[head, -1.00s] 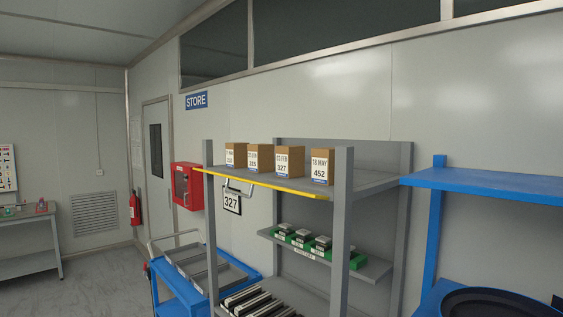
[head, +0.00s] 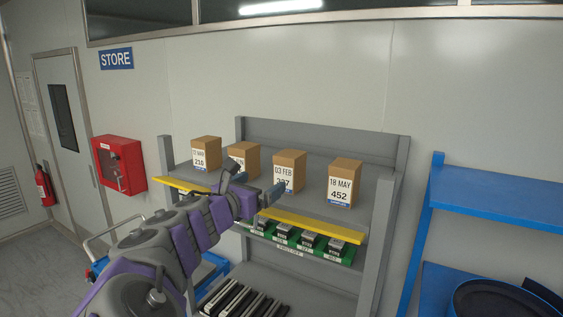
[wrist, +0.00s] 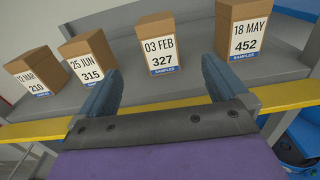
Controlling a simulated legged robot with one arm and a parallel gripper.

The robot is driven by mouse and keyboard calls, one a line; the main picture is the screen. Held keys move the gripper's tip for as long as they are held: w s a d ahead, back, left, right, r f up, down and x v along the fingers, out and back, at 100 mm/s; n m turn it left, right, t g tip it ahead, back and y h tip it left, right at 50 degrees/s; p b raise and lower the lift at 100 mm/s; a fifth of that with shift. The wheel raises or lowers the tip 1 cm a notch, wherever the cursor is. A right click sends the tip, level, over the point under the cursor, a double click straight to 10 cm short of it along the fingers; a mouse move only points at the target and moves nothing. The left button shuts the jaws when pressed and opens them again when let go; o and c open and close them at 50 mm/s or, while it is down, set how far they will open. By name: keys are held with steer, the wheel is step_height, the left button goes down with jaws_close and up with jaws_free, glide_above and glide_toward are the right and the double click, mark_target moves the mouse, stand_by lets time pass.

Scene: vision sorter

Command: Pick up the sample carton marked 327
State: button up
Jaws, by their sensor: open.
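The sample carton marked 327 (wrist: 160,47) is a brown box with a white label reading 03 FEB. In the head view my gripper (head: 272,193) is just in front of this carton.
Carton 315 (wrist: 88,61) and carton 210 (wrist: 38,73) stand to the left, carton 452 (wrist: 243,33) to the right. A yellow strip (head: 312,226) runs along the shelf front. Below is a green tray (head: 346,255) of small blocks. Blue shelving (head: 500,200) stands at right.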

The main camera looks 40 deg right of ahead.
mark_target(280, 164)
steer(key=x, duration=0.5)
steer(key=shift+d, duration=0.3)
steer(key=shift+w+r+p, duration=0.15)
steer(key=shift+w+p, duration=0.15)
steer(key=shift+w, duration=0.05)
steer(key=shift+w+d+r, duration=0.1)
steer(key=shift+w+d, duration=0.3)
steer(key=shift+w, duration=0.1)
steer(key=x, duration=0.2)
steer(key=s+x, duration=0.1)
steer(key=x, duration=0.2)
steer(key=p+x, duration=0.1)
steer(key=x, duration=0.2)
steer(key=shift+s+d, duration=0.25)
steer(key=shift+d, duration=0.05)
steer(key=shift+w+d, duration=0.25)
steer(key=shift+w+r+p, duration=0.3)
steer(key=shift+w, duration=0.25)
steer(key=shift+w+a, duration=0.15)
steer(key=shift+a, duration=0.2)
steer(key=d, duration=0.2)
steer(key=shift+d+f, duration=0.2)
steer(key=shift+d, duration=0.05)
steer(key=c, duration=0.4)
steer(key=shift+d, duration=0.25)
steer(key=c, duration=0.3)
steer(key=shift+a+r, duration=0.25)
steer(key=shift+a, duration=0.95)
steer(key=c, duration=0.7)
